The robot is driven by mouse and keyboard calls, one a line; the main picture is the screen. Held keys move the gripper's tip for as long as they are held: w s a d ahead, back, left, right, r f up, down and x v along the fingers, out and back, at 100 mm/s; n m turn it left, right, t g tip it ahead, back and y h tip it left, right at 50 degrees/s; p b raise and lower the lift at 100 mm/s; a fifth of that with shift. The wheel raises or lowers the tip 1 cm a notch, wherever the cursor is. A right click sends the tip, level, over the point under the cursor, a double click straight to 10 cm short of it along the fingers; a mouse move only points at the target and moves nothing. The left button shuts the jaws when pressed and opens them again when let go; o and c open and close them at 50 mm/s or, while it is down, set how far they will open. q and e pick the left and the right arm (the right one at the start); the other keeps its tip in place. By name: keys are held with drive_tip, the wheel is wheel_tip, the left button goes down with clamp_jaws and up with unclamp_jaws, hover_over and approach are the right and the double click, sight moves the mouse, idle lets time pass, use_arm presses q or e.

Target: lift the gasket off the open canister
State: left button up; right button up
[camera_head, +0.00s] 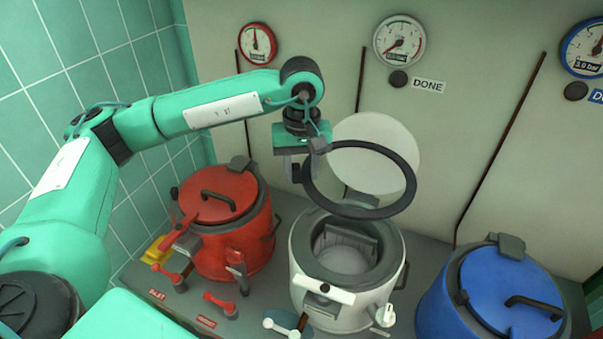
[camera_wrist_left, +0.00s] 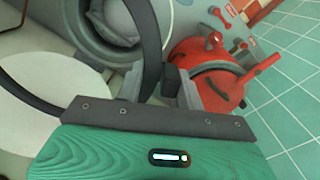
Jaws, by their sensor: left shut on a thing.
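The black ring gasket (camera_head: 407,165) is held up in the air above and behind the open white canister (camera_head: 320,262), apart from its rim. My left gripper (camera_head: 302,172) is shut on the left edge of the gasket. In the left wrist view the gasket (camera_wrist_left: 152,50) passes between the two fingers of my left gripper (camera_wrist_left: 155,85). My right gripper is not in view.
A closed red canister (camera_head: 232,240) stands to the left and a closed blue canister (camera_head: 500,290) to the right. Gauges, such as the white one (camera_head: 399,40), hang on the back wall. Small red and white levers line the counter's front.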

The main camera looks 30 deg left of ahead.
use_arm(q)
drive_tip(key=shift+r+p, duration=0.7)
drive_tip(key=shift+r, duration=1.45)
